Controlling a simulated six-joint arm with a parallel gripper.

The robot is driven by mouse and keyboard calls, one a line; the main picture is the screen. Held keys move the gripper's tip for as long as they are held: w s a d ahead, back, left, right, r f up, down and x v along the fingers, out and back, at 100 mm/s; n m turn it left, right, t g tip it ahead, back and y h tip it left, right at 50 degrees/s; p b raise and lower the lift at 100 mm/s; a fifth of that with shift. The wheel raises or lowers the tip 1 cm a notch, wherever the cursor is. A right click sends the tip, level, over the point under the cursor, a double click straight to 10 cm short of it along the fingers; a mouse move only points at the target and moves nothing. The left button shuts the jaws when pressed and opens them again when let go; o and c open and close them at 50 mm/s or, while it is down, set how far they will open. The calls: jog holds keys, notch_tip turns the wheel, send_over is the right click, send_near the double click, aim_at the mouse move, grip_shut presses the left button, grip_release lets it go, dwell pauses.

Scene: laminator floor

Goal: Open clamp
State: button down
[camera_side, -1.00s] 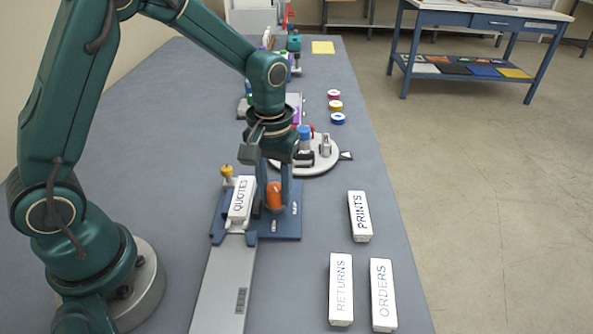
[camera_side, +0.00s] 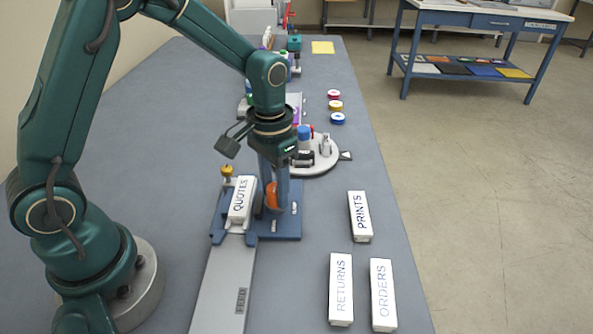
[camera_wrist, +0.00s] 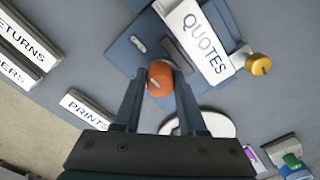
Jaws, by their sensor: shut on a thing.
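A blue clamp fixture (camera_side: 286,226) stands on the bench with a white block marked QUOTES (camera_side: 240,199) in it. The clamp's orange knob (camera_side: 271,196) is beside the block, on its right. My gripper (camera_side: 273,200) points down at the fixture and is shut on the orange knob. In the wrist view the orange knob (camera_wrist: 160,78) shows between my two fingertips, with the QUOTES block (camera_wrist: 204,42) just beyond it. A yellow knob (camera_side: 227,171) sits at the fixture's back left.
White blocks marked PRINTS (camera_side: 359,216), RETURNS (camera_side: 341,288) and ORDERS (camera_side: 382,294) lie to the right and front. A grey rail (camera_side: 222,290) runs forward from the fixture. A round grey plate (camera_side: 322,160) with small items stands behind. Colored rolls (camera_side: 336,106) lie farther back.

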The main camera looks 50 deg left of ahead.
aim_at(275, 186)
jog(key=shift+c, duration=2.4)
grip_release()
jog(key=shift+r, duration=2.55)
